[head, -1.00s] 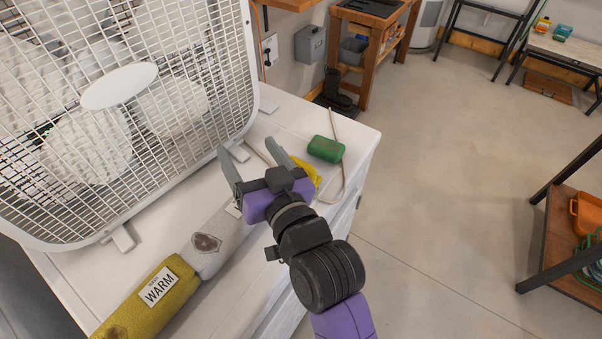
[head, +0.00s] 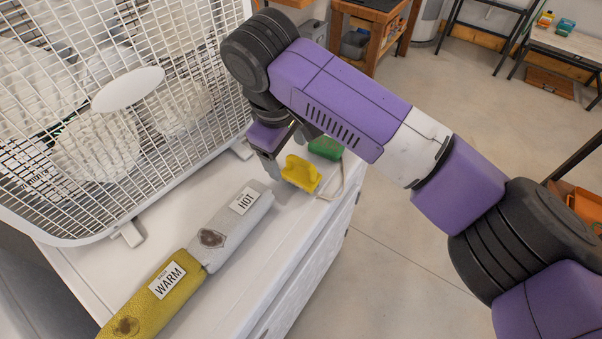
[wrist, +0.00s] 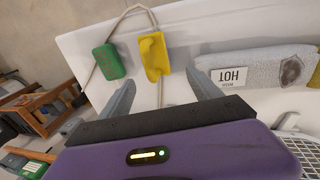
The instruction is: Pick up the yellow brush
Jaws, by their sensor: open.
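The yellow brush (head: 301,174) lies on the white cabinet top (head: 243,262), near its right edge. In the wrist view the brush (wrist: 154,58) lies ahead of and between the finger lines, just beyond the fingertips. My gripper (head: 277,160) points down over the cabinet, close to the brush on its fan side. In the wrist view my gripper (wrist: 161,84) is open, with nothing between its fingers. My wrist hides part of the gripper in the head view. I cannot tell the exact height of the fingertips above the top.
A green block (head: 324,148) lies just beyond the brush, beside a pale cord (wrist: 128,15). A grey roll marked HOT (head: 228,226) and a yellow roll marked WARM (head: 150,303) lie nearer. A large white fan (head: 128,92) stands along the left.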

